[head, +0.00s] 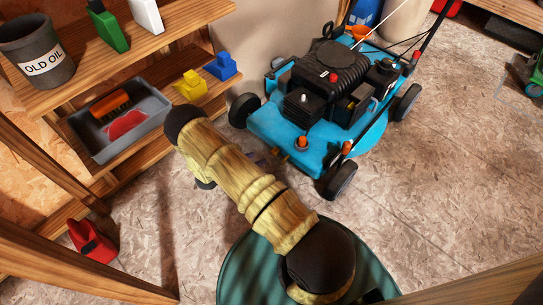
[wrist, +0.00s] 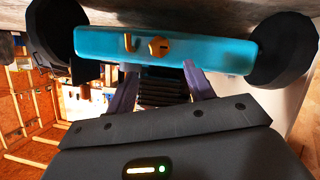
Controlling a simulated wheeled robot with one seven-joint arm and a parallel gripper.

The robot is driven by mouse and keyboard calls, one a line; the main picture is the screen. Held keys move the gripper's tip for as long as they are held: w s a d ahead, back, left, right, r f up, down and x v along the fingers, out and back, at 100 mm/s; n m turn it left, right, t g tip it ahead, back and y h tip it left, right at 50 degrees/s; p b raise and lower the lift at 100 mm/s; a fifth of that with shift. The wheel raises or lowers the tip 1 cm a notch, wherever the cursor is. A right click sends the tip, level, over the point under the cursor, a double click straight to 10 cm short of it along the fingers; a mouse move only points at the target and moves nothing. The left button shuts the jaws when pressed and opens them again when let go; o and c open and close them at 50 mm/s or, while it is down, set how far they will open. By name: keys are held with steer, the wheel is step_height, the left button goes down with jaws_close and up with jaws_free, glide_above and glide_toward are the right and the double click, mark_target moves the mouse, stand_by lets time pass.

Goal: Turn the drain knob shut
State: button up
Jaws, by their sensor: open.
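The drain knob (wrist: 159,47) is a small brass knob with a dark slot on the blue front face of the mower deck (wrist: 215,50). A brass spout (wrist: 128,42) sits just left of it in the wrist view. My gripper (wrist: 160,68) is open and empty, its two purple fingers pointing at the deck. The knob lies between the lines of the fingertips, a little beyond them; I cannot tell the exact gap. In the head view the blue mower (head: 270,120) stands on the floor, and my arm hides most of the gripper.
Black wheels (wrist: 283,50) flank the deck. At left, wooden shelves hold an old oil bucket (head: 38,55), a grey tray (head: 158,108), and yellow (head: 190,85) and blue (head: 221,66) items. A red can (head: 93,240) is at lower left.

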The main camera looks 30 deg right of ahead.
mark_target(272, 153)
steer(key=b+x, duration=0.4)
steer(key=x, duration=0.4)
steer(key=shift+d+f, duration=0.15)
steer(key=shift+f, duration=0.05)
steer(key=shift+w+d, duration=0.1)
steer(key=shift+d, duration=0.2)
steer(key=c, duration=1)
